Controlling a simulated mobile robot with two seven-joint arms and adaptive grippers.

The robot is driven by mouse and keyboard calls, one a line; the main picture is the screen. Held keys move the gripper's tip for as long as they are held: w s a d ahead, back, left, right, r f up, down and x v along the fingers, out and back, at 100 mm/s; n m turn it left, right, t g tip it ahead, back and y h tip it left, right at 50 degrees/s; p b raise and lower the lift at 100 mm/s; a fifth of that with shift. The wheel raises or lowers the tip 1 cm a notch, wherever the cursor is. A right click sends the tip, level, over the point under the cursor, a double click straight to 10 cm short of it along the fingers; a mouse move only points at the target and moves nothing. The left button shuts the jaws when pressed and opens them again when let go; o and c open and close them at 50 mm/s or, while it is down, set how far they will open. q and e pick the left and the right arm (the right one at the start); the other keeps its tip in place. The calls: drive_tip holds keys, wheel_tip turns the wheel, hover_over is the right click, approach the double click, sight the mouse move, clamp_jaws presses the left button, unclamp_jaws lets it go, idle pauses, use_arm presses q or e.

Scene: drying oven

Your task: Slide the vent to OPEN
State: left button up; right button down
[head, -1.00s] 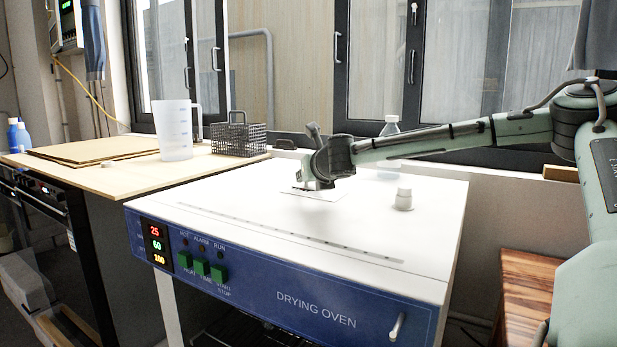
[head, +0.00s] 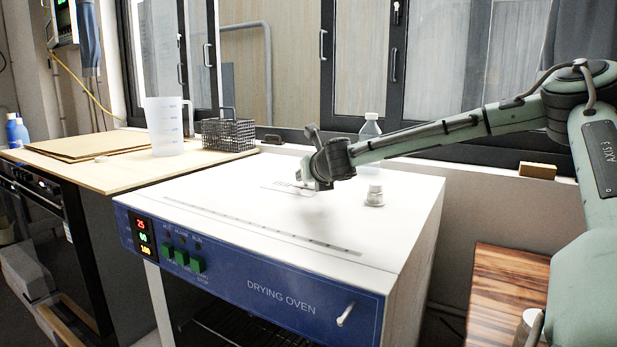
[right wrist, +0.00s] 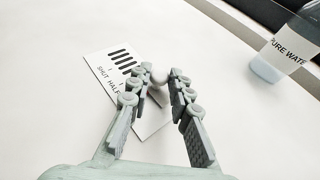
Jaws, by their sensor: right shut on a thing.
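The vent is a white plate (right wrist: 98,62) with dark slots and the printed words SHUT and HALF, lying on the oven's white top. It also shows in the head view (head: 275,187). The left finger covers the plate past HALF, so any further label is hidden. In the head view my right gripper (head: 312,184) is low over the plate's right end, and the knob cannot be made out. My left gripper is not in view.
The drying oven (head: 250,215) has a blue front panel. A wooden bench (head: 125,175) at left holds a jug (head: 166,130) and wire basket (head: 229,136).

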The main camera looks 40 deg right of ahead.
drive_tip(key=c, duration=1.7)
unclamp_jaws()
drive_tip(key=shift+s+d+f, duration=0.1)
drive_tip(key=shift+s+f, duration=0.05)
drive_tip(key=shift+f, duration=0.05)
drive_tip(key=shift+o, duration=1.4)
drive_tip(key=shift+s+d+r, duration=0.1)
drive_tip(key=shift+s, duration=0.05)
drive_tip(key=shift+r, duration=0.1)
drive_tip(key=shift+s+a+r, duration=0.25)
drive_tip(key=shift+s+a, duration=0.1)
drive_tip(key=v, duration=0.9)
drive_tip(key=shift+s+r, duration=0.1)
drive_tip(key=shift+s, duration=0.05)
drive_tip(key=shift+v, duration=0.8)
